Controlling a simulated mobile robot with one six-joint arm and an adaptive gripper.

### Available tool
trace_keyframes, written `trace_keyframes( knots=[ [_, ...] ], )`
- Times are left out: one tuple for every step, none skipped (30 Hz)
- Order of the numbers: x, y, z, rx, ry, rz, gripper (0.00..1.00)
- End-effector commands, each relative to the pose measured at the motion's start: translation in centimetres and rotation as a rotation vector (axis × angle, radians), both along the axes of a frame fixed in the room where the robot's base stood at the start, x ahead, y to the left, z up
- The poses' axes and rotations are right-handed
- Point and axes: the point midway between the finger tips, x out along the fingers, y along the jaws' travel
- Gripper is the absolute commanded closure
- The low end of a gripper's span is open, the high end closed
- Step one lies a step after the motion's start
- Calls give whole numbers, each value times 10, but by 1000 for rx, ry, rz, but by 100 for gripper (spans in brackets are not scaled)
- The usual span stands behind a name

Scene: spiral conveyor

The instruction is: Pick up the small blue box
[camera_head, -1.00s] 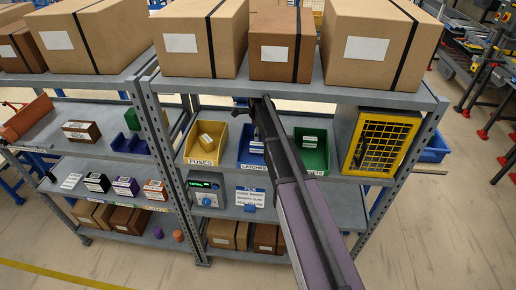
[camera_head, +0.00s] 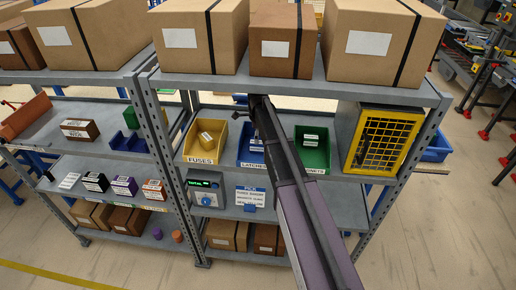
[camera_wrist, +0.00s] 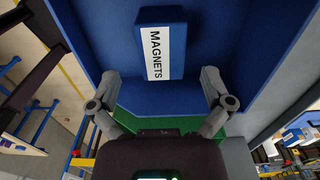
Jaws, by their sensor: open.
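The small blue box (camera_wrist: 176,18) carries a white label reading MAGNETS. In the wrist view it sits inside a larger blue bin (camera_wrist: 95,25), near the top centre. My gripper (camera_wrist: 161,78) is open, with one finger to the left and one to the right of the box's near end. No clear contact between the fingers and the box shows. In the head view, my arm largely covers the blue bin (camera_head: 244,158), and a small white label shows inside it. My fingers are not clear in that view.
A yellow bin (camera_head: 190,150) stands left of the blue bin and a green bin (camera_head: 325,158) stands right. A yellow-framed cage (camera_head: 380,140) is farther right. The shelf above holds large cartons (camera_head: 200,35). A shelf upright (camera_head: 165,150) stands left.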

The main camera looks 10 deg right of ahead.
Motion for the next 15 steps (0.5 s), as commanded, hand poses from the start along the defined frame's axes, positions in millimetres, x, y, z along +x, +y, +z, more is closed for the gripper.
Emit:
trace_keyframes(
  knots=[
    [0, 0, 0, 0, 0, 0, 0],
    [0, 0, 0, 0, 0, 0, 0],
    [0, 0, 1, 0, 0, 0, 0],
    [0, 0, 1, 0, 0, 0, 0],
    [0, 0, 1, 0, 0, 0, 0],
    [0, 0, 1, 0, 0, 0, 0],
    [0, 0, 0, 0, 0, 0, 0],
    [0, 0, 0, 0, 0, 0, 0],
    [0, 0, 0, 0, 0, 0, 0],
    [0, 0, -1, 0, 0, 0, 0],
    [0, 0, -2, 0, 0, 0, 0],
    [0, 0, -3, 0, 0, 0, 0],
    [0, 0, -5, 0, 0, 0, 0],
    [0, 0, -6, 0, 0, 0, 0],
    [1, 0, -9, 0, 0, 0, 0]
  ],
)
